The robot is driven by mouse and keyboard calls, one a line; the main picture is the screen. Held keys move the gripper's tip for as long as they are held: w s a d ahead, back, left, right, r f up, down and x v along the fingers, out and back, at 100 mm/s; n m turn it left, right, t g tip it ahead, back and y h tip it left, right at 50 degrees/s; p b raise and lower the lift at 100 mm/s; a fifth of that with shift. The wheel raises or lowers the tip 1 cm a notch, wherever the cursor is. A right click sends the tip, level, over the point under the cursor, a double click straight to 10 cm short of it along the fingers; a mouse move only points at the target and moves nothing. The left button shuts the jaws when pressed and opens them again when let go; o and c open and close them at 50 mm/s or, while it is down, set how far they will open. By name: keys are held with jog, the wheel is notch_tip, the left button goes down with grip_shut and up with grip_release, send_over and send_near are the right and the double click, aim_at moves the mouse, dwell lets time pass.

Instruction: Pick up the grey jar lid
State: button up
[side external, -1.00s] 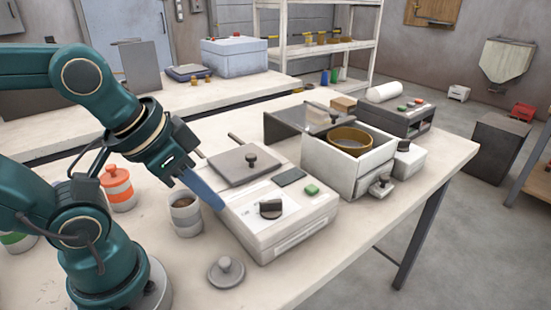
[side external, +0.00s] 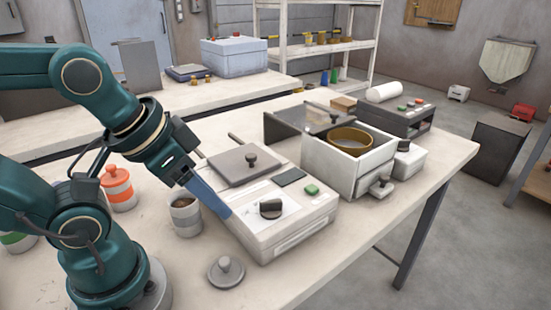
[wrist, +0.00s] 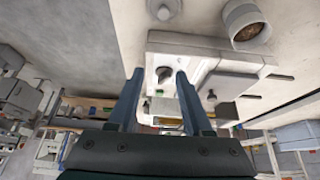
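The grey jar lid (side external: 226,272) lies flat on the table near its front edge, with its round knob upward. It also shows at the top of the wrist view (wrist: 163,9), partly cut off by the frame. My gripper (side external: 227,213) points down to the right beside the white machine, above and behind the lid. In the wrist view my gripper (wrist: 159,74) has its two blue fingers apart, with nothing between them. An open jar (side external: 186,217) with brown contents stands left of the fingers; it also shows in the wrist view (wrist: 246,27).
The white machine (side external: 283,232) with a black dial and green button stands right of my fingers. A jar with an orange lid (side external: 118,188) stands behind the open jar. A white box with a brown ring (side external: 345,165) is farther right. Table around the lid is clear.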

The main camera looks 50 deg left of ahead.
jog(key=o, duration=0.6)
jog(key=n+g, duration=0.2)
jog(key=g, duration=0.4)
send_over(224, 261)
jog(key=w, duration=0.1)
notch_tip(224, 261, down, 9)
jog(key=shift+w+f, duration=0.1)
jog(key=shift+w, duration=0.05)
jog(key=shift+s+f+g, duration=0.35)
jog(key=shift+f+g, duration=0.15)
jog(key=shift+f, duration=0.3)
jog(key=shift+s+f, duration=0.15)
jog(key=shift+f, duration=1)
jog(key=shift+s+f, duration=0.1)
jog(key=shift+f, duration=1)
